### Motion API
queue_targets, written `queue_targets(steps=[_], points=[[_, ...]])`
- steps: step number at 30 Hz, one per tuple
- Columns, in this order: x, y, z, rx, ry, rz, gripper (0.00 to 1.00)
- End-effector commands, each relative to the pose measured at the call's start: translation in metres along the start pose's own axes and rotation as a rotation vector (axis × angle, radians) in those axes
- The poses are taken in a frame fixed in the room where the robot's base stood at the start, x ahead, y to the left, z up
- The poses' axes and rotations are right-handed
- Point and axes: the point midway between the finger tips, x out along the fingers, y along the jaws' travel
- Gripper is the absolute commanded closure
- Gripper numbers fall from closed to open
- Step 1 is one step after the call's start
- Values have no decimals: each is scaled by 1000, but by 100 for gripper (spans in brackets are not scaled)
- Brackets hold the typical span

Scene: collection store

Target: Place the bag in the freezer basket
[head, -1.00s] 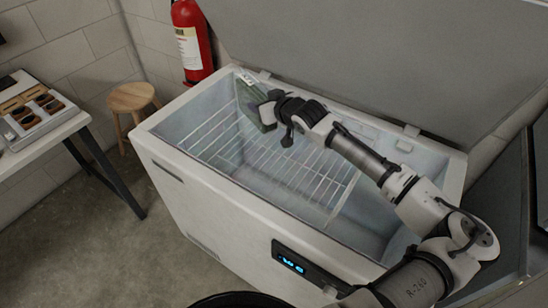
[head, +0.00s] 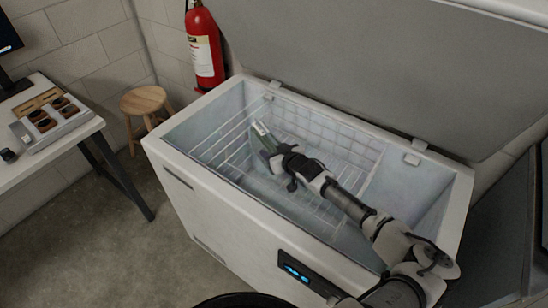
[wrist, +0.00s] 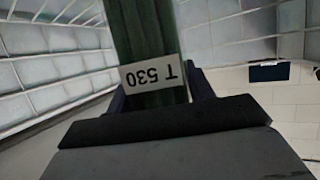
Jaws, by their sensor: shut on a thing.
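The bag (head: 264,139) is green with a pale label at its upper end. In the wrist view the green bag (wrist: 147,35) shows a white label reading "T 530", upside down. My gripper (head: 277,158) is shut on the bag and holds it inside the opening of the chest freezer (head: 215,207). In the wrist view the gripper's fingers (wrist: 157,97) lie on both sides of the bag. The white wire freezer basket (head: 330,140) hangs in the freezer, around and below the bag. I cannot tell whether the bag's lower end touches the basket floor.
The freezer lid (head: 370,60) stands open behind. A red fire extinguisher (head: 205,48) hangs on the wall at the back left. A wooden stool (head: 144,101) and a table (head: 95,128) with a tray (head: 52,118) stand left. The basket looks otherwise empty.

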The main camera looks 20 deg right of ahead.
Motion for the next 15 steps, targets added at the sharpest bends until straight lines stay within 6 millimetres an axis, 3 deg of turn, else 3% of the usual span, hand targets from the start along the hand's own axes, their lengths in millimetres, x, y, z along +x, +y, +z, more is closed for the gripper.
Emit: queue_targets(steps=[7, 15], points=[[13, 0, 31, 1, 0, 0, 82], [15, 0, 36, 0, 2, 0, 82]])
